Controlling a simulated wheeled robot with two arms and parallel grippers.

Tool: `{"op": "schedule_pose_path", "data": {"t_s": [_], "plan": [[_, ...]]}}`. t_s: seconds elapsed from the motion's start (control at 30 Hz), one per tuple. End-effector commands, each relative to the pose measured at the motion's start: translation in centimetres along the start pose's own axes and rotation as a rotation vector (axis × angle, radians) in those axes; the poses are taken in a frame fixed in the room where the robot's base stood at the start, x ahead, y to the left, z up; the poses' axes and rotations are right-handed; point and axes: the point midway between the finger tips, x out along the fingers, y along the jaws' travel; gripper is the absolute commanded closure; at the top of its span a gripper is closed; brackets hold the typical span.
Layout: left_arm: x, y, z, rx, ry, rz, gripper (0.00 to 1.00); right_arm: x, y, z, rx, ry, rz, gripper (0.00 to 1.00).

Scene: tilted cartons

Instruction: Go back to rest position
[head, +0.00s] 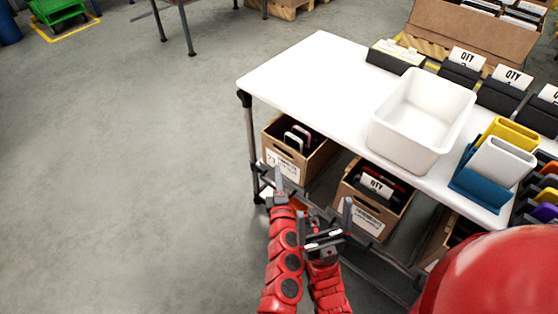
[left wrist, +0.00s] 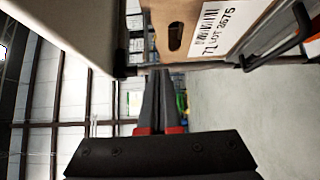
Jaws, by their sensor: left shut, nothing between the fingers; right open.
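My left gripper (head: 280,180) is in front of the table's near left corner, close to the left tilted carton. Its fingers are together and empty; in the left wrist view the fingers (left wrist: 160,100) point up at the picture's middle, below a brown carton (left wrist: 180,25) with a white label. My right gripper (head: 325,220) is just to the right and nearer in the head view, with its fingers apart and nothing between them. Both red arms come up side by side from the bottom of the head view.
A white table (head: 310,75) carries a white bin (head: 420,115) and coloured holders (head: 500,160). Tilted cartons stand below it, one at left (head: 283,165) and one in the middle (head: 350,205). The grey floor at left is clear.

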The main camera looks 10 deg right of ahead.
Motion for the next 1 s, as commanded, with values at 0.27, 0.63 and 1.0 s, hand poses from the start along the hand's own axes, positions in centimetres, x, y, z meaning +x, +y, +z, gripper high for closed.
{"op": "schedule_pose_path", "data": {"t_s": [0.27,0.63,1.0], "plan": [[-4.8,-0.1,0.0,0.002,-0.001,-0.003,1.00,0.8,0.0,-0.1,0.000,0.000,0.000,0.00],[-5.5,-0.1,-1.1,0.028,0.025,0.010,1.00,0.8,0.0,-0.1,0.000,0.000,0.000,0.00],[-10.9,8.8,-22.5,0.719,0.621,0.381,1.00,0.8,0.0,-0.1,0.000,0.000,0.000,0.00]]}}
